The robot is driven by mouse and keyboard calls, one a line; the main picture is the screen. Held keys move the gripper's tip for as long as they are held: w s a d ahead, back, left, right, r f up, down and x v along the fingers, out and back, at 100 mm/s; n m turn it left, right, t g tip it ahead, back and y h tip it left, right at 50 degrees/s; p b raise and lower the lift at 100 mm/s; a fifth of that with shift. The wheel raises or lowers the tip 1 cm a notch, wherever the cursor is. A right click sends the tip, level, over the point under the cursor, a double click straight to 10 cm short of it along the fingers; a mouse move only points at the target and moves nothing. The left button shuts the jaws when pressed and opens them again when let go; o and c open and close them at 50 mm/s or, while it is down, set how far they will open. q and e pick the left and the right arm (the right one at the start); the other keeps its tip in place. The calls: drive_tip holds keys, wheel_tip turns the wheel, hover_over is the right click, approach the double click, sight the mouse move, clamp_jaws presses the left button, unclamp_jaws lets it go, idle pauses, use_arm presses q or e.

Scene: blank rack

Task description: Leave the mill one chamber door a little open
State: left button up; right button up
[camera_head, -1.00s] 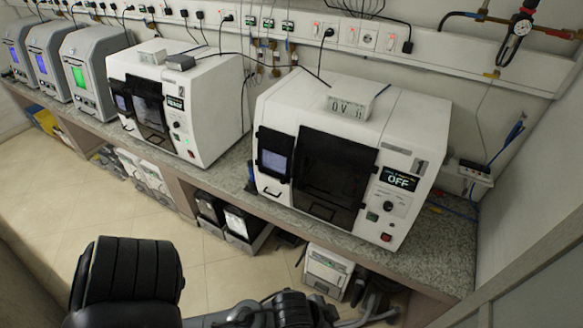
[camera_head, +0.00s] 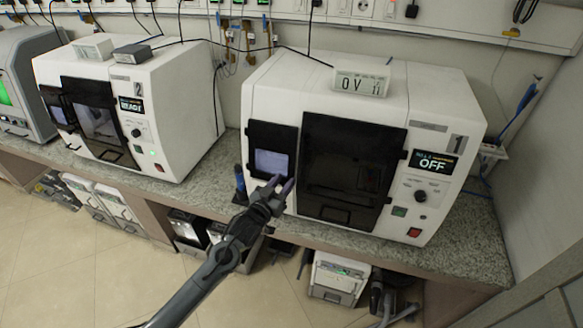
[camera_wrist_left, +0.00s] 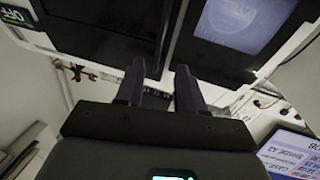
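Mill one is the white machine (camera_head: 467,98) on the right, marked 1, with a display reading OFF (camera_head: 432,166). Its large dark chamber door (camera_head: 352,150) looks shut against the front, with a handle (camera_head: 322,211) at the bottom. A dark panel with a lit screen (camera_head: 271,163) is left of the door. My left gripper (camera_head: 282,184) is in front of that panel's lower right, near the door's left edge. In the left wrist view, the left gripper (camera_wrist_left: 160,84) has its fingers apart with nothing between them, facing the dark door (camera_wrist_left: 100,25) and screen (camera_wrist_left: 235,18). My right gripper is not visible.
A similar white mill (camera_head: 180,75) marked 2 stands left on the same granite counter (camera_head: 455,235). A small box reading 0 V (camera_head: 361,82) sits on mill one, with a cable behind. Bins stand below the counter. A wall is close on the right.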

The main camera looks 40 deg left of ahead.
sight(300, 161)
use_arm(q)
drive_tip(key=x, duration=0.9)
drive_tip(key=shift+w+a+p, duration=0.15)
drive_tip(key=shift+w+p, duration=0.2)
drive_tip(key=shift+p, duration=0.05)
clamp_jaws()
